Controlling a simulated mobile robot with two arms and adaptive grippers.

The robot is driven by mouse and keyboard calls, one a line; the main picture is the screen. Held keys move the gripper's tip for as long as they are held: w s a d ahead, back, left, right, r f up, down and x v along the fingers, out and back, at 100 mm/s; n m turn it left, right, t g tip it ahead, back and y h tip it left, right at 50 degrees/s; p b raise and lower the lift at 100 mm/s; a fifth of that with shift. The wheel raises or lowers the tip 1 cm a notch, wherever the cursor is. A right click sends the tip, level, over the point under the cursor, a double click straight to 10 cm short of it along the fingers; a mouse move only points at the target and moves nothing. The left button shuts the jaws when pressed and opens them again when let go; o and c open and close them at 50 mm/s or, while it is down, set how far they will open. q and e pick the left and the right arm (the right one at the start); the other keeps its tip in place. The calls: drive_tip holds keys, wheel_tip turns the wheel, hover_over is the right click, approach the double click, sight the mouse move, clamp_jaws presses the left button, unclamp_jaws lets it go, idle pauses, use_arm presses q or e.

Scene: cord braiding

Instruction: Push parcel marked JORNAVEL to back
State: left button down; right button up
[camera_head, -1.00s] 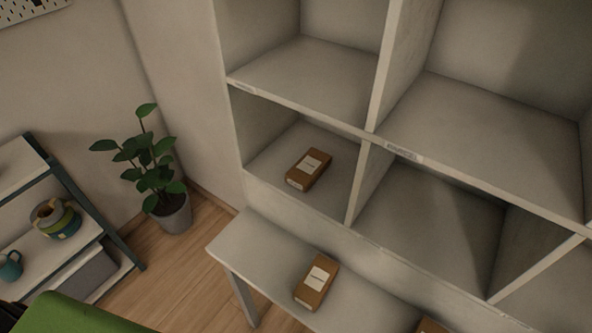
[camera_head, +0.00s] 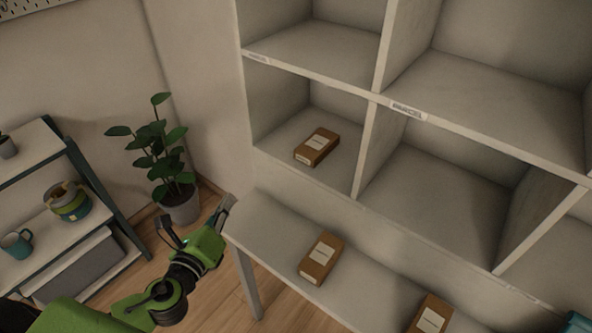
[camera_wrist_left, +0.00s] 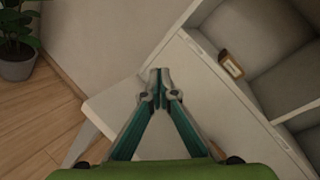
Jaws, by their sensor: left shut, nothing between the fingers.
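A brown parcel (camera_head: 317,146) with a white label lies in the lower left cubby of the shelf (camera_head: 372,160); it also shows in the left wrist view (camera_wrist_left: 231,66). A second brown parcel (camera_head: 321,259) lies on the low bench below, and a third (camera_head: 431,316) lies farther right on it, partly cut off. The label writing is too small to read, so I cannot tell which is JORNAVEL. My left gripper (camera_head: 226,207) is shut and empty beside the left end of the bench, apart from all parcels; its closed tips show in the left wrist view (camera_wrist_left: 159,72). My right gripper is not in view.
The bench (camera_head: 265,228) stands in front of the shelf. The lower middle cubby (camera_head: 435,205) is empty. A teal object (camera_head: 579,322) shows at the lower right edge.

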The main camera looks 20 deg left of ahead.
use_arm(q)
drive_tip(key=s+d+r+m+h, duration=0.2)
drive_tip(key=d+r+m+h, duration=0.6)
drive_tip(key=m, duration=0.5)
drive_tip(key=y+p, duration=0.1)
drive_tip(key=p, duration=0.4)
approach(315, 145)
drive_tip(key=shift+w+d+f+t, duration=0.3)
drive_tip(key=shift+w+f, duration=0.1)
drive_tip(key=shift+w, duration=0.1)
drive_tip(key=shift+w+d+f, duration=0.1)
drive_tip(key=shift+w+d, duration=0.05)
drive_tip(key=shift+w, duration=0.4)
drive_tip(key=x, duration=0.8)
drive_tip(key=shift+f+p, duration=0.1)
drive_tip(key=shift+p, duration=0.25)
drive_tip(key=shift+s, duration=0.15)
